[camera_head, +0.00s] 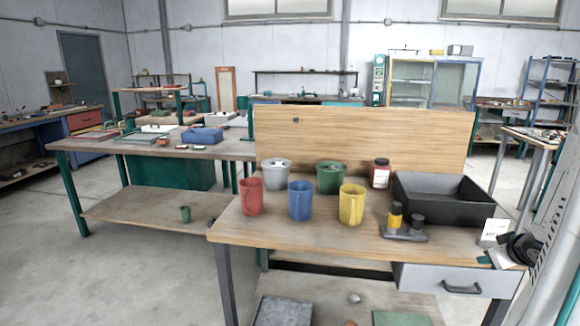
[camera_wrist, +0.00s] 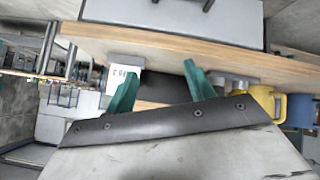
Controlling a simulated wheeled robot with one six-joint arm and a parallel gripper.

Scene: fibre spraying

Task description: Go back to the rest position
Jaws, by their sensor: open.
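My gripper (camera_wrist: 158,88) shows in the wrist view with its two green fingers spread apart and nothing held between them. In the head view my gripper (camera_head: 485,260) is at the far right, by the right front corner of the wooden workbench (camera_head: 300,236). It is partly hidden there by its own dark body. A white card (camera_head: 493,232) stands close to it on the bench and also shows beside one finger in the wrist view (camera_wrist: 124,76). I cannot tell whether the fingers touch the bench.
A grey drawer (camera_head: 455,281) hangs below. Floor is clear front left.

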